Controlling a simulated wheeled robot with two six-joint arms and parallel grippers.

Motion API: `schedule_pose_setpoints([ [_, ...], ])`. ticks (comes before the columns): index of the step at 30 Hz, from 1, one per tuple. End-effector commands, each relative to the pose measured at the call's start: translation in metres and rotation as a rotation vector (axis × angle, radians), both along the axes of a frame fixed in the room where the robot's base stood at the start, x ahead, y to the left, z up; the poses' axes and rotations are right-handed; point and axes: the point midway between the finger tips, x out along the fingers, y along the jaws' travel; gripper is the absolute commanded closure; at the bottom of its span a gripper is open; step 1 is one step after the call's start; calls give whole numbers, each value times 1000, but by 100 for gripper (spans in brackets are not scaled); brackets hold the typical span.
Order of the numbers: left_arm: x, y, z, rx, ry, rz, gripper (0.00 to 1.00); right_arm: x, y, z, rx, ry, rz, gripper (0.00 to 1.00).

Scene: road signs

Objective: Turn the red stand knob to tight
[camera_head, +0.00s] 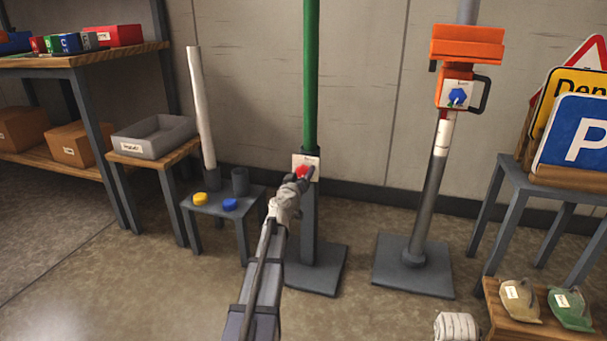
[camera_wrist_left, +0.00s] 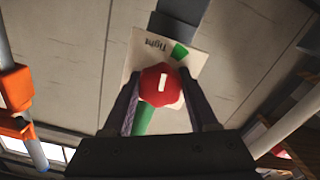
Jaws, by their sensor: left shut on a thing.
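The red knob (camera_head: 303,171) is on a white label plate (camera_head: 314,162) on the stand (camera_head: 309,215) that holds the green pole (camera_head: 311,75). In the left wrist view, the red knob (camera_wrist_left: 158,88) has a short white mark, nearly upright in the picture. The plate (camera_wrist_left: 137,58) reads "Tight" upside down, with a green patch (camera_wrist_left: 180,51) above and right of the knob. The white mark does not point squarely at the green patch. My left gripper (camera_head: 297,180) is shut on the red knob, one finger on each side. My right gripper is not in view.
An orange-topped stand (camera_head: 418,215) with a blue knob (camera_head: 457,96) stands to the right. A small table (camera_head: 222,197) left of the green pole holds a yellow cap (camera_head: 200,199) and a blue cap (camera_head: 230,204). Signs (camera_head: 580,130) rest on a rack at far right.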

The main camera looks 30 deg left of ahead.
Motion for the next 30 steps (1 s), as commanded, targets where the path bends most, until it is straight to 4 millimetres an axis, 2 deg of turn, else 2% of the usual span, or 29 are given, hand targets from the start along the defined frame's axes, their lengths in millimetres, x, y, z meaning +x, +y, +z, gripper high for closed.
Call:
schedule_pose_setpoints([
  [15, -1, 0, -1, 376, 91, -2, 96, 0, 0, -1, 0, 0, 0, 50],
  [30, -1, 0, -1, 491, 118, -2, 96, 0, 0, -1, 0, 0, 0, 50],
])
